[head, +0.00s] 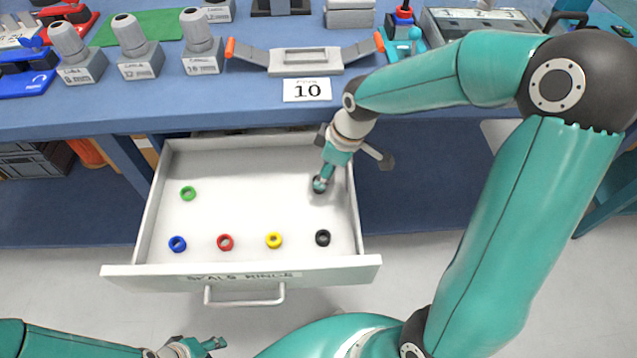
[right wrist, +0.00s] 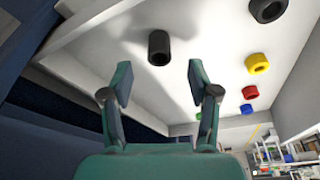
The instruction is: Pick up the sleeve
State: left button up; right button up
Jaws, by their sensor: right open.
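The sleeve, a short black cylinder with a hollow end (right wrist: 159,48), is on the white drawer floor in the right wrist view. It is ahead of my right gripper (right wrist: 157,80), lined up with the gap between the fingers. That gripper is open and empty, with the fingers short of the sleeve. In the head view my right gripper (head: 320,184) points down into the right side of the drawer and hides most of the sleeve. My left gripper (head: 203,345) is at the bottom edge, away from the drawer; its opening is unclear.
The open drawer (head: 240,272) also holds green (head: 187,193), blue (head: 177,244), red (head: 225,242), yellow (head: 273,240) and black (head: 322,238) rings, spaced apart. The drawer's right wall (head: 355,205) is close to my right gripper. The blue bench (head: 200,105) overhangs the back.

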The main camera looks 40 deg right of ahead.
jog(key=shift+b+x, duration=0.35)
jog(key=shift+x, duration=2.35)
jog(key=shift+w, duration=0.1)
jog(key=c, duration=0.9)
